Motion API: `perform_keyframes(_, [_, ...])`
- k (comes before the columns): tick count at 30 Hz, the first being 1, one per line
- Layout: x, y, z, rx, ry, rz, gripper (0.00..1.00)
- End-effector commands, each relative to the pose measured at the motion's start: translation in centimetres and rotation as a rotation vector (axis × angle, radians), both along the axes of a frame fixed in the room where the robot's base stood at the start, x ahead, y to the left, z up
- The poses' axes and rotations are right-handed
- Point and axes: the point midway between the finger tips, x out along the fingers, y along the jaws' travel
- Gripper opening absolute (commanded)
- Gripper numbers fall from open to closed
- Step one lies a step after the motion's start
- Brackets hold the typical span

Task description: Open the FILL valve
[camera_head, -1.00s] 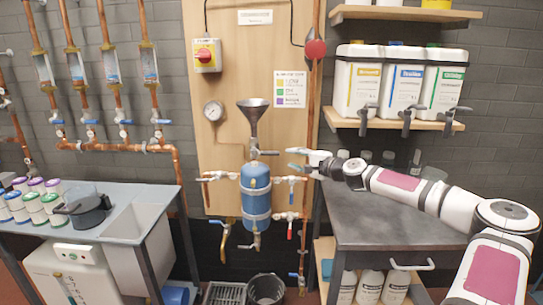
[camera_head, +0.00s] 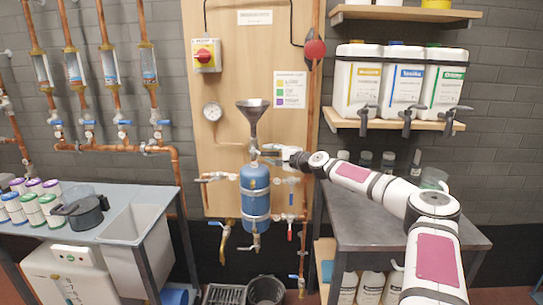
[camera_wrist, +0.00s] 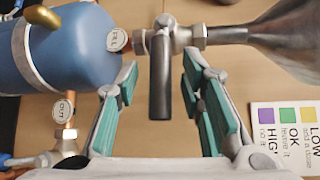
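The FILL valve sits between the metal funnel (camera_head: 253,115) and the blue tank (camera_head: 255,192). In the wrist view, its dark lever (camera_wrist: 160,80) lies across the pipe line. A round tag (camera_wrist: 117,40) that appears to read FILL is beside it. My gripper (camera_wrist: 160,72) is open, with teal pads on both sides of the lever and a visible gap on each side. In the head view, my gripper (camera_head: 272,152) is at the valve below the funnel and hides most of it.
An OUT tag (camera_wrist: 63,108) marks another fitting beside the tank. A colour-coded chart (camera_head: 291,90) and a pressure gauge (camera_head: 212,112) are on the wooden board. A dark-topped table (camera_head: 365,215) stands at right under shelves with jugs (camera_head: 400,85).

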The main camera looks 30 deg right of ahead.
Motion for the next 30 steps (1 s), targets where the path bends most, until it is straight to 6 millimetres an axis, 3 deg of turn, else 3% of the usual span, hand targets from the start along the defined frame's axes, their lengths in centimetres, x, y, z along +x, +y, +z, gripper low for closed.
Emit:
perform_keyframes(2, [0.0, 0.0, 0.0, 0.000, 0.000, 0.000, 0.35])
perform_keyframes(7, [0.0, 0.0, 0.0, 0.000, 0.000, -0.001, 0.01])
perform_keyframes(8, [0.0, 0.0, 0.0, 0.000, 0.000, -0.001, 0.00])
perform_keyframes(20, [-0.1, 0.0, 0.3, -0.026, 0.016, 0.000, 0.00])
perform_keyframes(30, [0.0, 0.2, 2.2, -0.200, 0.127, 0.000, 0.00])
